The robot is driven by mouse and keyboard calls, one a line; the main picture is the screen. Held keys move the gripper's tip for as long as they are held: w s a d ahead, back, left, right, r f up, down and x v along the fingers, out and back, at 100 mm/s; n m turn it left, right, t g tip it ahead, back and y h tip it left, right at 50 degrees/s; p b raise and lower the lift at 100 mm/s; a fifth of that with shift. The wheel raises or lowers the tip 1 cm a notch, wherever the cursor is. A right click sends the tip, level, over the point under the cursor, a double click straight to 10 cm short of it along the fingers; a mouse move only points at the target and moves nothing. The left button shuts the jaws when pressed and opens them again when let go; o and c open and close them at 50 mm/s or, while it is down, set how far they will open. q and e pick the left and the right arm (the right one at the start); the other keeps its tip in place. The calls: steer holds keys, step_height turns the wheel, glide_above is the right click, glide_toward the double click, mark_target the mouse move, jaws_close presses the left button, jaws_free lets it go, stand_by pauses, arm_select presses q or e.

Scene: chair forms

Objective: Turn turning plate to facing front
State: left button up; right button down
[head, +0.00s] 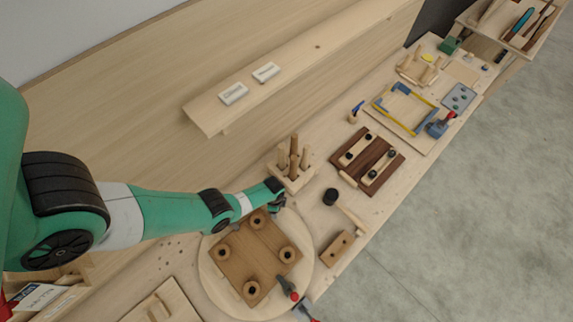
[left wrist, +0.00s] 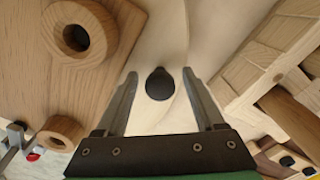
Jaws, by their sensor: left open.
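The turning plate (head: 207,276) is a round pale wooden disc at the lower middle of the head view. A square brown board (head: 250,258) with several wooden rings lies on it, turned at an angle. My left gripper (head: 278,203) is at the plate's far edge, beyond the board's upper corner. In the left wrist view my left gripper (left wrist: 161,76) is open, with a dark rounded knob (left wrist: 160,85) between its fingers. The fingers appear apart from the knob. Part of the brown board (left wrist: 90,70) shows at left there. My right gripper is not in view.
A block with upright pegs (head: 293,178) stands close beyond my left gripper. A black cylinder (head: 330,196) and a small wooden block (head: 338,246) are to the right. A red-tipped clamp (head: 293,296) sits at the board's near edge. Floor (head: 460,220) is open at right.

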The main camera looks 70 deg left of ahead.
arm_select(q)
jaws_close()
stand_by(0.4)
stand_by(1.1)
